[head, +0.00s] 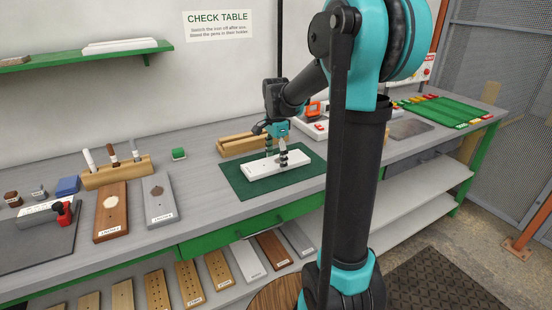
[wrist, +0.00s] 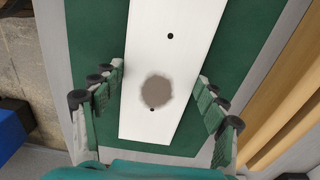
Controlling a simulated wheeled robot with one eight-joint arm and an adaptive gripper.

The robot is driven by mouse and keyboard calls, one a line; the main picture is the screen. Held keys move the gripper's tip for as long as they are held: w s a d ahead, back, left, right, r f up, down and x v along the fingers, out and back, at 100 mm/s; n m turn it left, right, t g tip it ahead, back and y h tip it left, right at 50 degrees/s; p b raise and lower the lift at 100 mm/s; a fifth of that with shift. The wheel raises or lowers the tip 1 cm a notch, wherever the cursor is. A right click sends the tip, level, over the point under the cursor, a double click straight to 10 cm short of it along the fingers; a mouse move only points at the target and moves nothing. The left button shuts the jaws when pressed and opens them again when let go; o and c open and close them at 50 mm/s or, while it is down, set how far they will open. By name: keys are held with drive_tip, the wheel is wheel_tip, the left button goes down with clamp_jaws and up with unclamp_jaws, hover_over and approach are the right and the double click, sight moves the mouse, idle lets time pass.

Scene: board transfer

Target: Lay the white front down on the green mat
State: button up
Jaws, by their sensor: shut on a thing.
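The white front (head: 300,165) is a flat, pale board over the green mat (head: 240,185). In the wrist view the front (wrist: 175,65) has dark holes and a grey-brown smudge on its face, with the mat (wrist: 92,40) around it. My gripper (head: 276,158) is above the front, one finger on each long side. The front looks level and at or very close to the mat. I cannot tell whether a small gap is left under it.
A wooden rack (head: 232,146) stands just behind the mat. The bench between these boards and the mat is clear.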

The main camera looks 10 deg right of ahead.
drive_tip(key=o, duration=1.4)
drive_tip(key=shift+o, duration=0.2)
wheel_tip(320, 180, up, 12)
